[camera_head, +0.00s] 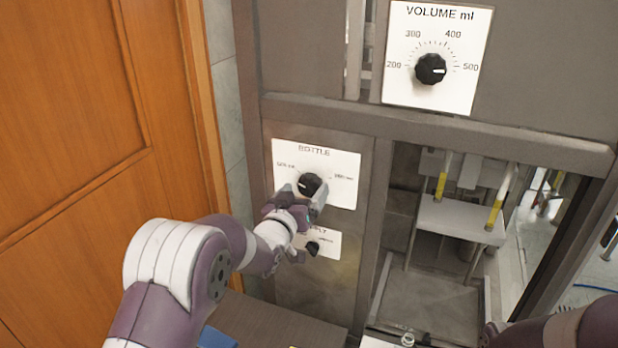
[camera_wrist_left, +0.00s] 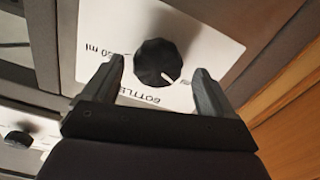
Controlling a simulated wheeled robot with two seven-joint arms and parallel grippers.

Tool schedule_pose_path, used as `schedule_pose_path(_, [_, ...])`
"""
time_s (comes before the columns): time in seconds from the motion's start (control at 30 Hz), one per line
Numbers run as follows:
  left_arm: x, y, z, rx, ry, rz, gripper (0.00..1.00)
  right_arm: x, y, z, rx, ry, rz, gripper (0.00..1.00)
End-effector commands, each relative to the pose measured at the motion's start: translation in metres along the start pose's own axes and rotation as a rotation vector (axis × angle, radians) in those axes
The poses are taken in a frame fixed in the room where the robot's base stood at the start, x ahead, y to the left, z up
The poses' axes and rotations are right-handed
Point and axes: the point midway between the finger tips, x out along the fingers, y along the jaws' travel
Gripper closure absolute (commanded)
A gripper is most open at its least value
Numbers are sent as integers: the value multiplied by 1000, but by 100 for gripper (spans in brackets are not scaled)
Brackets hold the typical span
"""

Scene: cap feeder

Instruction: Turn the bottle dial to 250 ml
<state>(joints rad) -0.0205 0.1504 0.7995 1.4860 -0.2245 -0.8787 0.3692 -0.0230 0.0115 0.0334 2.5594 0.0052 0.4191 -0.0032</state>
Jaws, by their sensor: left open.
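The bottle dial (camera_head: 311,184) is a black ribbed knob on a white plate marked BOTTLE (camera_head: 345,166), on the grey machine front. In the left wrist view the bottle dial (camera_wrist_left: 158,62) has a white pointer line that points to the lower right of that picture, away from the label ending in "50 ml". My left gripper (camera_head: 305,200) is open at the dial. In the wrist view its two fingers (camera_wrist_left: 160,82) stand on either side of the knob's near edge, with gaps, not closed on it. My right gripper is not in view.
A VOLUME ml dial (camera_head: 430,69) sits higher up, pointing near 500. A smaller black knob (camera_head: 313,248) on another plate lies just below my left gripper. An orange wooden door (camera_head: 80,120) is at the left. An open machine bay (camera_head: 440,255) is at the right.

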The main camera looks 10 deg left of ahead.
Motion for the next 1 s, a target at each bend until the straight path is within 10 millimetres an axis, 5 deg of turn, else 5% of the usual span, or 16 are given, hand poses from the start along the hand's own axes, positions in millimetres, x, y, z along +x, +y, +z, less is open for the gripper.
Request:
schedule_pose_path(0.2, [28, 1, -2, 0, -1, 1, 14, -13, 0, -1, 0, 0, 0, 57])
schedule_pose_path(0.57, [35, 0, 0, 0, -1, 0, 14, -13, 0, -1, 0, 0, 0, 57])
schedule_pose_path(0.73, [34, 0, 0, 0, -1, 0, 66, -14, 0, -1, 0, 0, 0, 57])
schedule_pose_path(1.0, [34, 0, 0, 9, 1, 0, 66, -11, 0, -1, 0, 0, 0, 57])
